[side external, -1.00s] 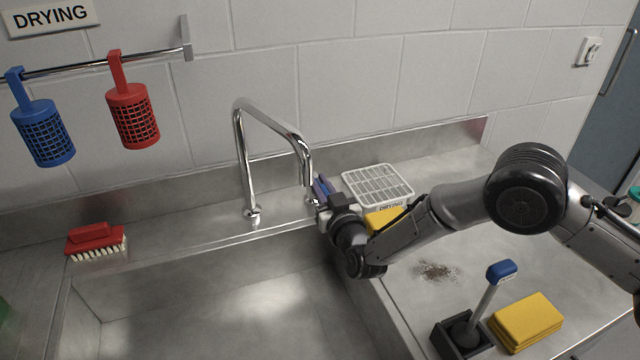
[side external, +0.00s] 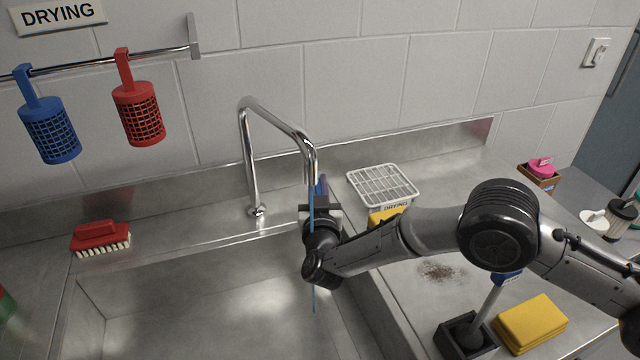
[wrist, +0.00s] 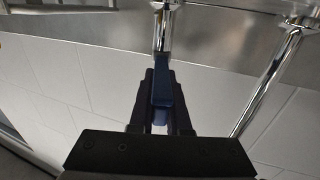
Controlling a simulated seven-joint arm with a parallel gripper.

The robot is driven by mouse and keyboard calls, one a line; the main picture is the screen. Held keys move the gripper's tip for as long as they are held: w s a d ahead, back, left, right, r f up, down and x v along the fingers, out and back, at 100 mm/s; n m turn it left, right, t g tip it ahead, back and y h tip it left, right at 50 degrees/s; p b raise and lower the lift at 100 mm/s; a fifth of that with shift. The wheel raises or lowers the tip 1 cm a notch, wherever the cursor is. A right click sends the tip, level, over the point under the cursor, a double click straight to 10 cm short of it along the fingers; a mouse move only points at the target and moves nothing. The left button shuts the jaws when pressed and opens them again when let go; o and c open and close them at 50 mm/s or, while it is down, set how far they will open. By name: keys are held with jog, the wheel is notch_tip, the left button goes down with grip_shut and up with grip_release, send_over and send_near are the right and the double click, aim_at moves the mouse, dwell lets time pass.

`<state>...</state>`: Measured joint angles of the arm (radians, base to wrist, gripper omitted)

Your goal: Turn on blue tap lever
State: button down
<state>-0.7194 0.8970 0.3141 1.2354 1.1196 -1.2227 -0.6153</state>
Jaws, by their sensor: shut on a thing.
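The chrome tap (side external: 252,150) rises at the back of the sink and arches toward the right. Its blue lever (side external: 322,185) shows just right of the spout end, largely covered by my gripper (side external: 320,196). In the wrist view the blue lever (wrist: 162,88) lies between the dark fingers of my gripper (wrist: 160,98), which are shut on it, with a chrome fitting (wrist: 163,30) beyond. A thin blue stream (side external: 311,205) runs from the spout down past my gripper toward the sink (side external: 200,300).
A white drying rack (side external: 383,185) stands right of the tap, with a yellow sponge (side external: 385,216) before it. A red brush (side external: 100,238) sits on the left ledge. The sink basin is clear.

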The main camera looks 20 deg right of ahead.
jog(key=shift+r, duration=0.1)
jog(key=c, duration=0.9)
grip_release()
jog(key=shift+s, duration=0.15)
jog(key=v, duration=1.3)
jog(key=shift+s, duration=0.3)
